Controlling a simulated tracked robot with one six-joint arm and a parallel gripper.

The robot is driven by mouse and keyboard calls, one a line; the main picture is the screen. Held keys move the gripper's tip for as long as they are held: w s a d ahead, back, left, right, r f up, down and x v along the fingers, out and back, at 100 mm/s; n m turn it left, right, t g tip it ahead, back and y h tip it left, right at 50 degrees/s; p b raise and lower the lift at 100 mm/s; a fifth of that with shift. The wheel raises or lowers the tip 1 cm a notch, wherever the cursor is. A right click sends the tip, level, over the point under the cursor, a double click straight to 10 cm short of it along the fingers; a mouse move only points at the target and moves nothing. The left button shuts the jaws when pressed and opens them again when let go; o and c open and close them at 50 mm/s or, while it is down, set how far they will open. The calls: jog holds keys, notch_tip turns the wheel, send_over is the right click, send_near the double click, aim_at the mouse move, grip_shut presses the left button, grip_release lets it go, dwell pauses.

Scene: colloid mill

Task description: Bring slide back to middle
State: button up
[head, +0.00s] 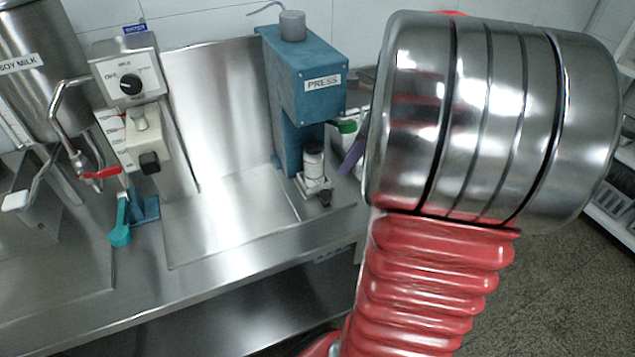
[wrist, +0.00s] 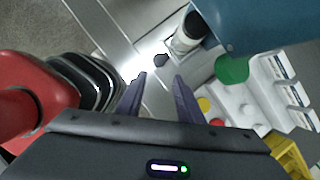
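The teal press (head: 305,85) stands on the steel counter. At its foot is a small metal slide (head: 301,186) carrying a white jar with a dark lid (head: 313,165). A black knob (head: 324,198) sits at the slide's front. In the wrist view the jar (wrist: 187,38) and knob (wrist: 161,60) show just beyond my fingertips. My gripper (wrist: 160,75) is open, with nothing between its two purple fingers, and points at the knob. In the head view, a purple finger shows right of the press; my arm hides the rest. The slide's rails are too small to judge.
A grey-white dispenser (head: 130,85) with a dial and black knob stands left, near a soy milk tank (head: 35,65). A teal scoop (head: 121,220) lies by a blue holder. A white bin with colored lids (wrist: 240,100) is close right of my gripper. Counter before the press is clear.

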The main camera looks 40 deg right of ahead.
aim_at(325, 193)
jog(key=shift+f, duration=0.1)
jog(key=x, duration=1.3)
jog(key=shift+w+a+f, duration=0.15)
jog(key=shift+w+f, duration=0.05)
jog(key=shift+f, duration=0.05)
grip_shut()
dwell(0.4)
